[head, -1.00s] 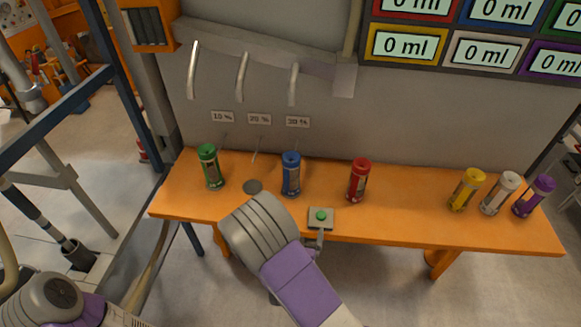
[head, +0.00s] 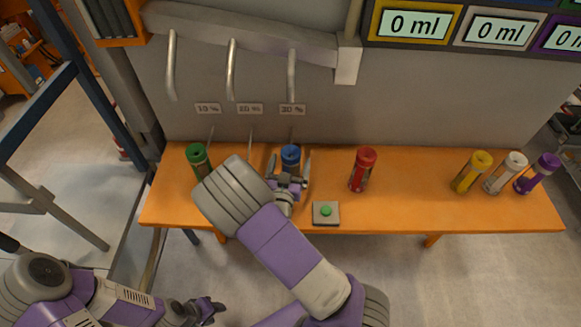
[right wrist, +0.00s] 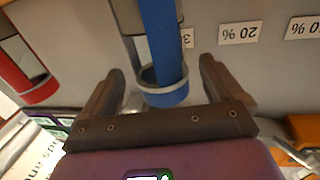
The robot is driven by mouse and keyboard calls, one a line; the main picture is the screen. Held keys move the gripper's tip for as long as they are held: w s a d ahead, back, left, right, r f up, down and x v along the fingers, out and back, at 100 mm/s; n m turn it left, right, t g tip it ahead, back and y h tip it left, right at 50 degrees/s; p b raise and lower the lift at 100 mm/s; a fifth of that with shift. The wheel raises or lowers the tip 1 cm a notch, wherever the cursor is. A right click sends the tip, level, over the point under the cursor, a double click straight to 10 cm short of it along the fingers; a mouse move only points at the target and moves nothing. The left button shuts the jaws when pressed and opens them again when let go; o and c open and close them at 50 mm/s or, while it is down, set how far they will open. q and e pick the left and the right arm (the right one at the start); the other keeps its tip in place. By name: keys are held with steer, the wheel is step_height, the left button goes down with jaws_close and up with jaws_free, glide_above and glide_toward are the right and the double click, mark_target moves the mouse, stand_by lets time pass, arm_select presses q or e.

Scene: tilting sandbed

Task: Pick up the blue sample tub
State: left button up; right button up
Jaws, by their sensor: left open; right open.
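The blue sample tub (head: 291,153) stands upright on the orange bench, under the 30 % label; my gripper hides its lower part. My right gripper (head: 289,172) is open at the tub, one finger on each side of it. In the right wrist view the blue tub (right wrist: 162,45) shows between the two open fingers (right wrist: 162,80), with a gap on both sides. How deep it sits between them is hard to tell. My left gripper (head: 208,308) is open and empty, low in the head view, away from the bench.
The orange bench (head: 410,210) also holds a green tub (head: 198,160), a red tub (head: 363,170), and yellow (head: 471,172), white (head: 506,173) and purple (head: 538,174) tubs at right. A green button box (head: 326,212) sits at the front edge. Curved pipes (head: 231,70) hang above.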

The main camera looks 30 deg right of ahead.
steer(key=x, duration=0.2)
steer(key=shift+w+d, duration=0.2)
steer(key=shift+w, duration=0.15)
steer(key=c, duration=1.7)
